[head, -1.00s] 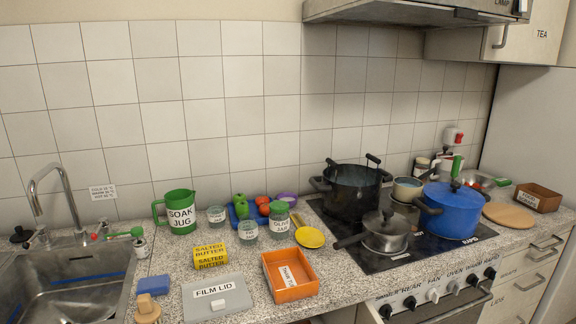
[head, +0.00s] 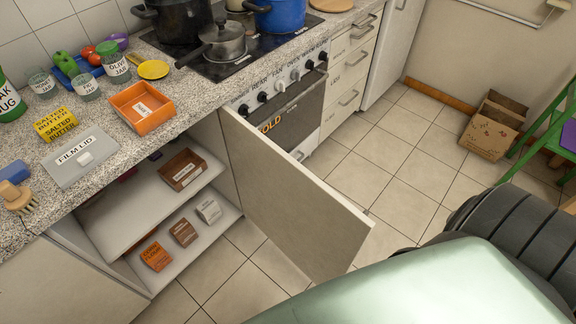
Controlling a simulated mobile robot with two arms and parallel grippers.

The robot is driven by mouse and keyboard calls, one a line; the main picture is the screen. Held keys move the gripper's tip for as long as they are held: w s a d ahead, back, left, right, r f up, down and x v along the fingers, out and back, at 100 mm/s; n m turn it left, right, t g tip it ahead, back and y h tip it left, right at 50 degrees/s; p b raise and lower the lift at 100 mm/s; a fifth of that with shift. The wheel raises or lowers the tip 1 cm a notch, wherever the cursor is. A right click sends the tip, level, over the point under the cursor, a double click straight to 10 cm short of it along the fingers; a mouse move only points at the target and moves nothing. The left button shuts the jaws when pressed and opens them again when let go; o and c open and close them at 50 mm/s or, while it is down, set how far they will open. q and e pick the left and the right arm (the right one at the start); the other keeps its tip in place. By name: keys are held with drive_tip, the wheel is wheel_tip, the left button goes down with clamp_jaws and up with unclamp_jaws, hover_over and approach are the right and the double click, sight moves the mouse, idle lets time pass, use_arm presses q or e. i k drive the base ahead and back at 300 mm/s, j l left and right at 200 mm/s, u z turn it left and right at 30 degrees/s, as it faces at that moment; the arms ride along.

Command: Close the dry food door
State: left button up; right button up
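A cabinet door (head: 285,205) under the counter stands wide open in the head view, swung out over the floor. It is plain and pale, and I read no label on the side that shows. It hinges at its far side, by the oven. The cabinet's upper shelf (head: 125,215) holds a brown labelled box (head: 183,170). The lower shelf (head: 185,255) holds an orange packet (head: 156,257), a brown packet (head: 184,233) and a white packet (head: 209,211). Neither gripper is in view. A pale green and black part of my own body fills the lower right.
The oven (head: 285,120) stands just beyond the door. Tiled floor (head: 395,165) is clear to the right of the door. A cardboard box (head: 493,126) and a green chair (head: 550,135) stand farther right. The counter above holds an orange tray (head: 143,107).

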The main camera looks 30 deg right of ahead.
sight(322, 232)
drive_tip(key=k+l+u, duration=0.2)
drive_tip(key=k+l, duration=0.15)
drive_tip(key=k+l+u, duration=0.2)
drive_tip(key=k, duration=0.3)
drive_tip(key=l+u, duration=0.15)
drive_tip(key=l, duration=0.4)
drive_tip(key=k+l+u, duration=0.15)
drive_tip(key=l, duration=0.4)
drive_tip(key=k+l+u, duration=0.15)
drive_tip(key=l, duration=0.4)
drive_tip(key=i+l, duration=0.15)
drive_tip(key=l, duration=0.25)
drive_tip(key=i+l+u, duration=0.15)
drive_tip(key=l, duration=0.2)
drive_tip(key=i+l, duration=0.1)
drive_tip(key=l, duration=0.3)
drive_tip(key=i+u, duration=0.05)
